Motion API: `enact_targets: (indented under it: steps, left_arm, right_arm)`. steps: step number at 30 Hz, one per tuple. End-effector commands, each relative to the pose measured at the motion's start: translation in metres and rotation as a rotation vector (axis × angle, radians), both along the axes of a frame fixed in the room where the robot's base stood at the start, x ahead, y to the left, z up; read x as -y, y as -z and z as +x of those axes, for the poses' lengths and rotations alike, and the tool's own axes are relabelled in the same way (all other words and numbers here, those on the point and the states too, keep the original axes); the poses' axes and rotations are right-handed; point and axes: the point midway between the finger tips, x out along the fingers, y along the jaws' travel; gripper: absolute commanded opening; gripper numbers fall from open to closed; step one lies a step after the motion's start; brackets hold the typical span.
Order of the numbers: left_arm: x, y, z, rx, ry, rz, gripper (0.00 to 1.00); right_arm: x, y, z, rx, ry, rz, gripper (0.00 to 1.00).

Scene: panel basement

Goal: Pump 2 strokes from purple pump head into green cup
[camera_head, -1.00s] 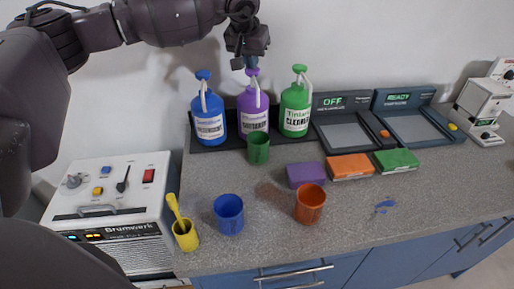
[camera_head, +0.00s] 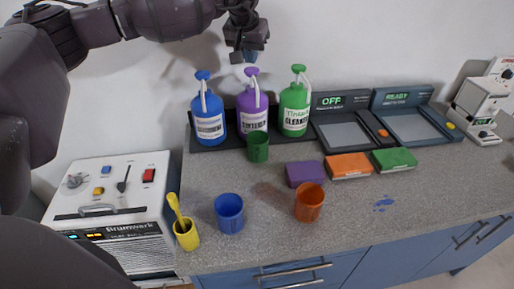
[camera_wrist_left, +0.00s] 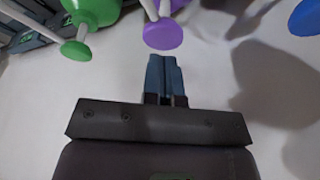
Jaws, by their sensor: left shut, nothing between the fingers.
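The purple pump head (camera_head: 251,72) tops the white-labelled purple bottle (camera_head: 251,104), middle of three on a dark tray at the wall. The green cup (camera_head: 258,148) stands upright in front of this bottle, beneath its white spout; its contents cannot be made out. My left gripper (camera_head: 250,58) is shut and empty, just above the purple pump head with a small gap. In the left wrist view, the closed blue fingers (camera_wrist_left: 165,78) point toward the purple pump head (camera_wrist_left: 163,34), apart from it in the picture. My right gripper is not in view.
A blue bottle (camera_head: 209,120) and a green bottle (camera_head: 295,108) flank the purple one closely. Blue (camera_head: 229,214), orange (camera_head: 309,203) and yellow (camera_head: 187,236) cups stand nearer the front. Coloured blocks and scales lie to the right. The counter's middle is mostly clear.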

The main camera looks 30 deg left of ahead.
Motion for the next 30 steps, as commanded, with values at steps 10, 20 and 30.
enact_targets:
  steps: [10, 20, 30]
  left_arm:
    - [0.0, 0.01, 0.0, -0.001, 0.0, 0.001, 0.0]
    - [0.0, 0.02, 0.0, -0.001, 0.0, 0.0, 0.0]
    - [0.0, 0.03, 0.0, -0.003, 0.0, 0.0, 0.0]
  right_arm:
    - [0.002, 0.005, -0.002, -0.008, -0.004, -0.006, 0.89]
    - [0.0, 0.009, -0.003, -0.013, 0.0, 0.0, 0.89]
    - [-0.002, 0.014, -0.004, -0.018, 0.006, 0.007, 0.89]
